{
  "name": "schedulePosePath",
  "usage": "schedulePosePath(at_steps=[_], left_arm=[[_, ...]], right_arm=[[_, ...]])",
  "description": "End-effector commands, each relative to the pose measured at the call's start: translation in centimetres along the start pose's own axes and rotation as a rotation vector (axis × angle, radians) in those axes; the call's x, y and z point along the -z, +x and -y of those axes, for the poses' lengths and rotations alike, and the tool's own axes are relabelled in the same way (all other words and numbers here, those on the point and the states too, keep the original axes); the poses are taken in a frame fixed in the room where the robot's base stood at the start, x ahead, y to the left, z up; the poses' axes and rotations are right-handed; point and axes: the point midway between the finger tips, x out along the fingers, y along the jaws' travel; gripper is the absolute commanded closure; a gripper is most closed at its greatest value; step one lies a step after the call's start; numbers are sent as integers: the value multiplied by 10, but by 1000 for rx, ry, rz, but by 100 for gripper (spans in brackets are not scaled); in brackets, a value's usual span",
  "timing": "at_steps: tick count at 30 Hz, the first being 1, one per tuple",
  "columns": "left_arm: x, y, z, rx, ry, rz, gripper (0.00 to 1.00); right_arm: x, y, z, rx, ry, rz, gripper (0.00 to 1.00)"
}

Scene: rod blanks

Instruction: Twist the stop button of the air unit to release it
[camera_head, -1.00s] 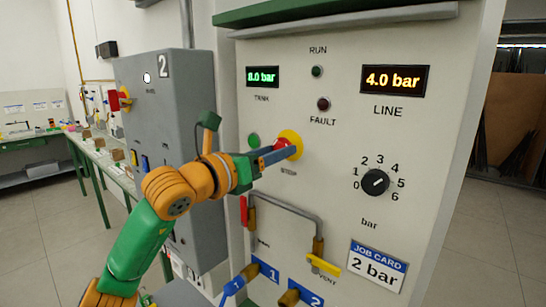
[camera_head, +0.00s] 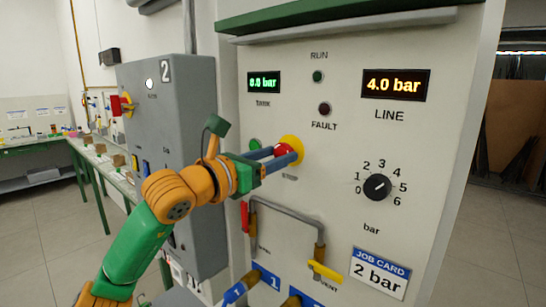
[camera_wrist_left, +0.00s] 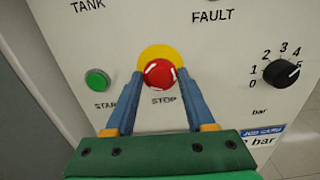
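The red stop button (camera_head: 282,150) sits on a yellow disc (camera_head: 295,143) on the pale panel of the air unit. The button (camera_wrist_left: 160,74) and disc (camera_wrist_left: 159,53) also show in the left wrist view. My left gripper (camera_head: 284,154) reaches the button, with one blue finger on each side. In the left wrist view the fingertips of the left gripper (camera_wrist_left: 159,76) meet the button's left and right edges with no clear gap. Its far side is hidden. My right gripper is not in view.
A green start button (camera_wrist_left: 97,80) is left of the stop button. A pressure dial (camera_head: 377,187) and job card (camera_head: 380,272) are to the right. Below are a grey pipe (camera_head: 290,215) and yellow vent handle (camera_head: 325,271). A grey cabinet (camera_head: 180,100) stands at left.

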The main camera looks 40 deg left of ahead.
Motion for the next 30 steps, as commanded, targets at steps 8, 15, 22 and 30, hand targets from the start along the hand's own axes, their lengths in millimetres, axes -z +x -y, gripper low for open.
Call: schedulePosePath(at_steps=[8, 15, 22, 30], left_arm=[[-1, 0, 0, -1, 0, 2, 16], [6, -17, -1, -2, 2, 4, 16], [4, -61, -1, -4, 2, 3, 16], [0, -69, 0, 0, -1, 0, 16]], right_arm=[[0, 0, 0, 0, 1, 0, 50], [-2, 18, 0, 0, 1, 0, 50], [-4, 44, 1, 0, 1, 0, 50], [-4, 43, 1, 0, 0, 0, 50]])
